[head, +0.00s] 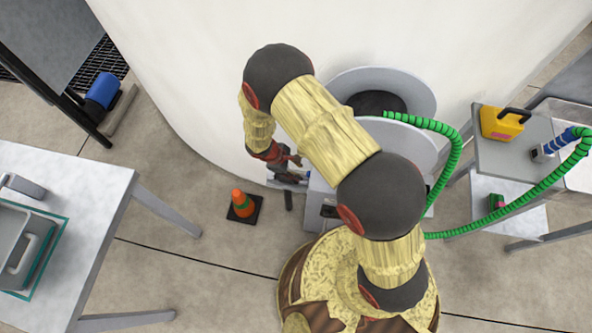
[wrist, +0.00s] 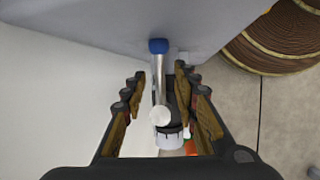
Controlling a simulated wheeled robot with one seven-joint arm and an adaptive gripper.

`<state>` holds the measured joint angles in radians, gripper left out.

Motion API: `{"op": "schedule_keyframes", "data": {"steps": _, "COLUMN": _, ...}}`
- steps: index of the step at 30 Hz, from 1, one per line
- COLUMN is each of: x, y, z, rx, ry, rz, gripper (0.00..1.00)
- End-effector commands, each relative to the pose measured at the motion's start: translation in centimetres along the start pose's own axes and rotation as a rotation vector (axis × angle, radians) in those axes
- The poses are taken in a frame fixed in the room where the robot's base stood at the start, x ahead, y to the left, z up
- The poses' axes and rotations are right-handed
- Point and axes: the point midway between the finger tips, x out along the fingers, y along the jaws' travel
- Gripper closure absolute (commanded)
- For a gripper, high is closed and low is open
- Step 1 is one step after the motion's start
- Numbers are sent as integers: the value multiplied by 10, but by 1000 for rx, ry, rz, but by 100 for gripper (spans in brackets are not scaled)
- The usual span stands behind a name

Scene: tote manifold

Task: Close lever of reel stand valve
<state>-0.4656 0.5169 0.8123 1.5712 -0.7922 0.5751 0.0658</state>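The reel stand (head: 422,152) is grey and stands against the big white curved wall, with a green hose (head: 456,150) running from it. In the wrist view its grey side (wrist: 225,30) fills the top. A metal rod with a blue end (wrist: 158,46), apparently the valve lever, runs from that side toward a pale round knob. A white and dark valve-like part (wrist: 171,141) sits below. My gripper (wrist: 160,82) is open, its fingers on either side of the rod, with gaps showing. In the head view my gripper (head: 286,165) is beside the stand; the lever is hard to make out there.
A white table (head: 95,185) with a tray is at far left. A small table (head: 488,150) with a yellow case (head: 502,122) is at right. The floor between cone and left table is clear.

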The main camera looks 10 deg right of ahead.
Motion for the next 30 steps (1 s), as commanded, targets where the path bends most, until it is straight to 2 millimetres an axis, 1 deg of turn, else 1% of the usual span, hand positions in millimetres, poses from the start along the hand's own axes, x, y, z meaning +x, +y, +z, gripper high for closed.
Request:
{"op": "schedule_keyframes", "data": {"steps": 5, "x": 0, "y": 0, "z": 0, "rx": 0, "ry": 0, "rz": 0, "gripper": 71}}
{"op": "schedule_keyframes", "data": {"steps": 21, "x": 0, "y": 0, "z": 0, "rx": 0, "ry": 0, "rz": 0, "gripper": 100}}
{"op": "schedule_keyframes", "data": {"steps": 30, "x": 0, "y": 0, "z": 0, "rx": 0, "ry": 0, "rz": 0, "gripper": 100}}
